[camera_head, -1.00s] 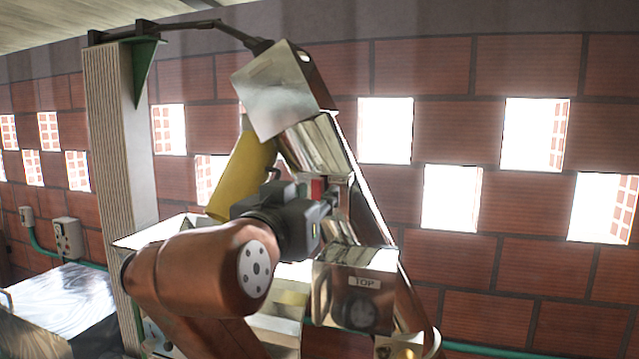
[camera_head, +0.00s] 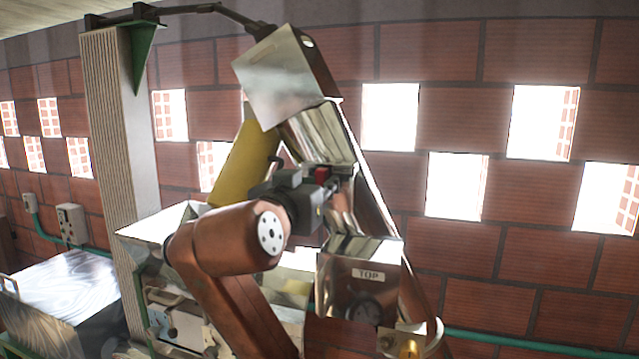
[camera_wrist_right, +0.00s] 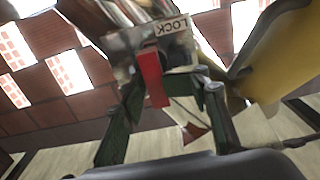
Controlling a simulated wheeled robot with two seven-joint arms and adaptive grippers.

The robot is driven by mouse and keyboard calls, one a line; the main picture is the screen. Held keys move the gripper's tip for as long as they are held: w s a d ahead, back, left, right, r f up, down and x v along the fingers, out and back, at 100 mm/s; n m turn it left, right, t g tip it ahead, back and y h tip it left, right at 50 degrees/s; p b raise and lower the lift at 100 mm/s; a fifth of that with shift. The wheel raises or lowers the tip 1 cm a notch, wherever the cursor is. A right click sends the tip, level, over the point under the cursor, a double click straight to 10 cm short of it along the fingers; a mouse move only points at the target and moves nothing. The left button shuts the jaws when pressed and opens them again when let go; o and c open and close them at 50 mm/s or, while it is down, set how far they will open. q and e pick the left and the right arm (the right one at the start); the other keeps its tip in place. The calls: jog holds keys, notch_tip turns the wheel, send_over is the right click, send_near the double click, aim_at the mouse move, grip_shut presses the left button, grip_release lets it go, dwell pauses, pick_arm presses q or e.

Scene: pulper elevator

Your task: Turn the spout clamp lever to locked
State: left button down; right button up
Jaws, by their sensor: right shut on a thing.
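The gripper body hides part of the clamp in the head view, so the lever's exact angle is unclear. My left gripper is not in view.
A yellow chute (camera_head: 242,160) runs close behind my right wrist. A metal box marked TOP (camera_head: 362,280) stands just below and right of the gripper. A ribbed post (camera_head: 108,150) rises at left. Open air lies right of the spout, before the brick wall.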

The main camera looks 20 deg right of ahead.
jog(key=shift+s+d+r, duration=0.1)
jog(key=shift+d, duration=0.2)
jog(key=shift+c, duration=0.5)
jog(key=shift+a, duration=0.2)
jog(key=shift+a+n+b, duration=0.1)
jog(key=shift+n+b, duration=0.2)
jog(key=shift+n, duration=0.2)
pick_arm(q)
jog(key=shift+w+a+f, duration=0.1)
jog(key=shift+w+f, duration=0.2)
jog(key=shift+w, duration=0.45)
pick_arm(e)
jog(key=shift+c, duration=0.3)
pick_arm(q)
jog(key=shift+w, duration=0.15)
pick_arm(e)
jog(key=shift+n, duration=0.3)
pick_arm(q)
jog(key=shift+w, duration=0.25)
